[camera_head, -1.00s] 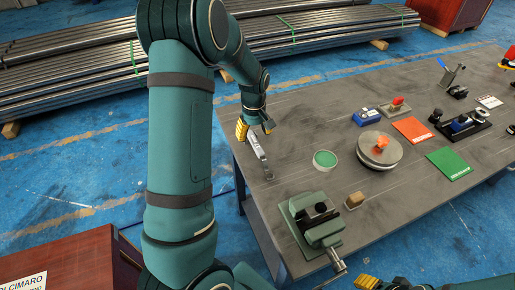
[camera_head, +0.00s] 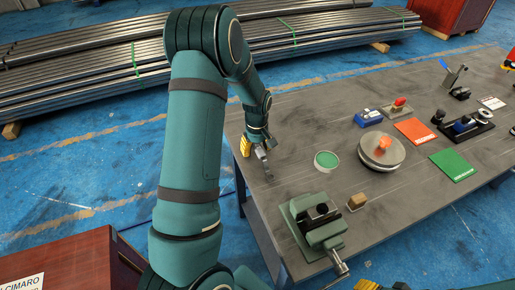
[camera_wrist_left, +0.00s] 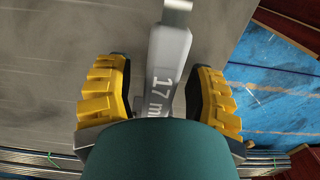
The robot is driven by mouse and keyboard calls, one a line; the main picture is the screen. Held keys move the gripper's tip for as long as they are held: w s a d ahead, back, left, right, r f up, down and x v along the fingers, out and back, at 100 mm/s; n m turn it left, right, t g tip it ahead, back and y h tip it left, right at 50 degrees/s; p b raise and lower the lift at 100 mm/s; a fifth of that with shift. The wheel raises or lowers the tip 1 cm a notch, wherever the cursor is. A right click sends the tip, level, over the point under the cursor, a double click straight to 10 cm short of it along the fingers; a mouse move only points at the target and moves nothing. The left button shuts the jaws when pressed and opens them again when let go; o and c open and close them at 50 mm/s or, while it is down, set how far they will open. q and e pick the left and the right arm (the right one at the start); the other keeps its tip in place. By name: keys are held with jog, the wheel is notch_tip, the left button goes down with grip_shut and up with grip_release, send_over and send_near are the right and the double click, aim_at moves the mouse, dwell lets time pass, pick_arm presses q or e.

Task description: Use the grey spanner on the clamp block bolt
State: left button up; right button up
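The grey spanner (camera_head: 262,155) lies near the table's left edge, partly hidden by my left gripper (camera_head: 255,146) in the head view. In the left wrist view the spanner (camera_wrist_left: 169,60), marked "17 m", runs between the two yellow fingers of the left gripper (camera_wrist_left: 157,92). The fingers are apart, with a clear gap on the spanner's left side; the right finger is close to it. My right gripper (camera_head: 375,285) shows only as yellow parts at the bottom edge. I cannot tell which fixture is the clamp block, and no bolt is clear.
A green vise (camera_head: 318,228) stands at the table's front corner, with a brown block (camera_head: 356,201) beside it. A green-topped round tin (camera_head: 326,160) and a round grey plate (camera_head: 381,151) sit behind. A black-based fixture (camera_head: 466,126) is at right.

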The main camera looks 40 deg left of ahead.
aim_at(257, 144)
pick_arm(q)
grip_shut()
notch_tip(257, 144, up, 10)
jog(key=shift+r+p, duration=0.1)
jog(key=shift+p, duration=0.8)
jog(key=c, duration=0.7)
grip_release()
grip_shut()
